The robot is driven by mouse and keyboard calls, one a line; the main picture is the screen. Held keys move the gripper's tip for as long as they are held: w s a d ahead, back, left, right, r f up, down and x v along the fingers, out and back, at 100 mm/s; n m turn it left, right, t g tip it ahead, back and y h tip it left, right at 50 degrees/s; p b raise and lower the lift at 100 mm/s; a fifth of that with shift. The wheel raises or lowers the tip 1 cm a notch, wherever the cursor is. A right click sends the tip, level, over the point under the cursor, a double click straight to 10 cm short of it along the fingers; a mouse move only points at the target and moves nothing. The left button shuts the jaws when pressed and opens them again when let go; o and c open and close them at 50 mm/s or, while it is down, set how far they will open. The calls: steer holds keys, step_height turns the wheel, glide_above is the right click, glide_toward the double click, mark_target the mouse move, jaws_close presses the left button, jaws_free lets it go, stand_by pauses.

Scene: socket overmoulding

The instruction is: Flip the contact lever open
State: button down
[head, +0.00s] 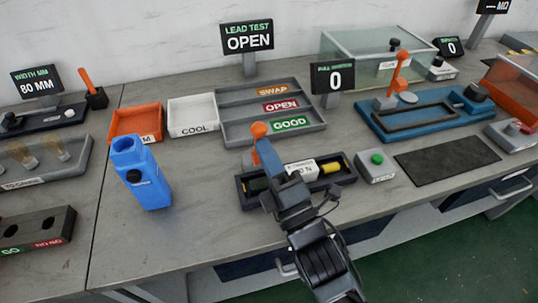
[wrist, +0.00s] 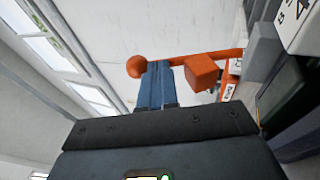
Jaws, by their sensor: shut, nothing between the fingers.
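The contact lever has an orange ball knob (head: 259,129) and stands at the left end of a dark test fixture (head: 345,179). In the wrist view its ball (wrist: 136,67) is just left of my fingertips, and an orange bar (wrist: 225,54) runs to the right with an orange block (wrist: 201,71) near it. My gripper (head: 266,150) is shut and empty, its blue fingers right beside the knob. In the wrist view the fingertips (wrist: 157,68) overlap the lever; I cannot tell whether they touch it. My gripper hides the lever's lower part in the head view.
A yellow-ended part (head: 330,168) lies in the fixture. A green-button box (head: 376,160) is to its right, a blue bottle-like holder (head: 143,175) to its left. The sorting tray (head: 228,131) is behind. The lead test sign (head: 247,38) reads OPEN.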

mark_target(261, 130)
steer(key=shift+r, duration=0.1)
steer(key=p, duration=0.2)
steer(key=w+r+g+p, duration=0.1)
steer(key=p, duration=0.1)
steer(key=shift+w+a+r+h+p, duration=0.1)
steer(key=shift+a+r+h+p, duration=0.05)
steer(key=shift+r+h+p, duration=0.15)
steer(key=shift+d+x, duration=0.25)
steer(key=shift+x, duration=1.15)
steer(key=shift+w, duration=0.15)
